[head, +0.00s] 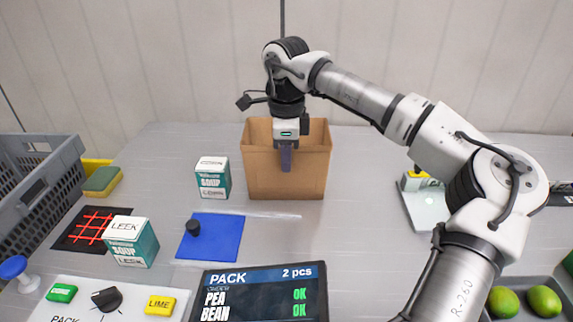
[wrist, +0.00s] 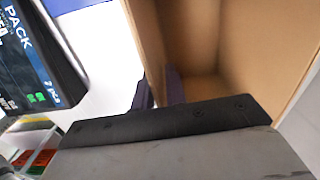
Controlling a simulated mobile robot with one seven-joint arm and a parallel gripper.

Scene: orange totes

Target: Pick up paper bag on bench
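The paper bag (head: 260,178) is brown, open at the top and upright on the grey bench at the back middle. It also shows in the wrist view (wrist: 145,35), where I look down into its empty-looking inside. My gripper (head: 286,160) points down at the bag's near wall. In the wrist view my gripper (wrist: 160,92) has one dark finger outside the wall and one inside, close together with the wall between them. It looks shut on the wall; the exact contact is partly hidden by the gripper body.
Soup boxes (head: 213,178) (head: 131,241) and a blue mat (head: 211,238) with a black knob-like piece lie left of the bag. A PACK screen (head: 262,296) stands in front. A grey crate (head: 38,180) is at left, a scale (head: 425,205) at right.

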